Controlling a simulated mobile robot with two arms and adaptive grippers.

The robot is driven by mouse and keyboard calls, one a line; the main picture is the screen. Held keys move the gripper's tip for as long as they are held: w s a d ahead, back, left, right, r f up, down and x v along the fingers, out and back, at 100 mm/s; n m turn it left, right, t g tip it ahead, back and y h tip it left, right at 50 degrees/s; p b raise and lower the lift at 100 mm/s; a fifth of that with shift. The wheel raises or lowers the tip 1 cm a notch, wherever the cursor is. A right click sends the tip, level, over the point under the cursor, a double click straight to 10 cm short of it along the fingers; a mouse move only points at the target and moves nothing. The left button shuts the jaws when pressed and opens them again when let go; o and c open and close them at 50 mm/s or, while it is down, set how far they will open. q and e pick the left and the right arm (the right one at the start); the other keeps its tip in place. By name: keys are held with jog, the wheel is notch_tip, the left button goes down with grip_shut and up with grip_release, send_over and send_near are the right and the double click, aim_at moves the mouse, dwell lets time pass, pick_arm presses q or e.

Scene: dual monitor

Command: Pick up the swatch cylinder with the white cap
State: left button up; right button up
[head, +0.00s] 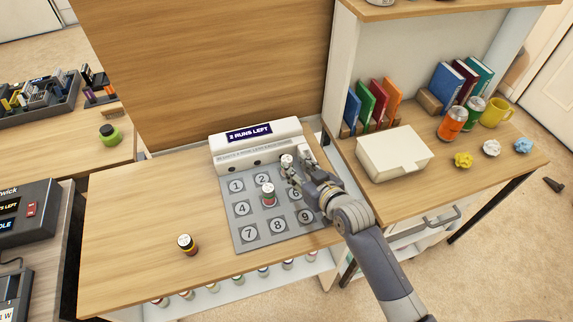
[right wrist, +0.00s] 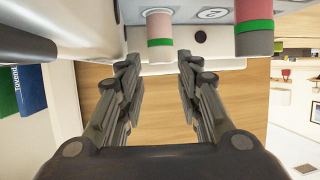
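A small swatch cylinder with a white cap (head: 287,160) stands at the back right of the grey numbered pad (head: 242,222), by the white console. My right gripper (head: 297,173) is right beside it and partly hides it. In the right wrist view, the fingers of my right gripper (right wrist: 158,68) are spread apart. A pale pink cylinder with a green band (right wrist: 160,27) lies just beyond the gap between them. A second cylinder, red with a green band (right wrist: 255,22), is off to the right there; one also stands on the pad's middle (head: 268,195). My left gripper is out of view.
The white console (head: 258,146) reading "2 RUNS LEFT" borders the pad's back. Another light-topped cylinder (head: 188,244) stands on bare wood at front left. A white box (head: 394,153), books, cans and a yellow mug (head: 496,112) occupy the right-hand desk.

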aim_at(288, 160)
jog(key=shift+w+a, duration=0.3)
jog(key=shift+w, duration=0.15)
jog(key=x, duration=0.3)
jog(key=shift+w+a, duration=0.1)
jog(key=shift+w+a+f, duration=0.2)
jog(key=shift+w+f, duration=0.05)
jog(key=shift+w, duration=0.15)
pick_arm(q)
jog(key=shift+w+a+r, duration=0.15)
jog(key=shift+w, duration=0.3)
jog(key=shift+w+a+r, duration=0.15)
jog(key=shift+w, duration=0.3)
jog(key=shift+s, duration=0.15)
pick_arm(e)
jog(key=shift+c, duration=0.6)
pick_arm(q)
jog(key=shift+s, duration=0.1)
pick_arm(e)
jog(key=c, duration=0.6)
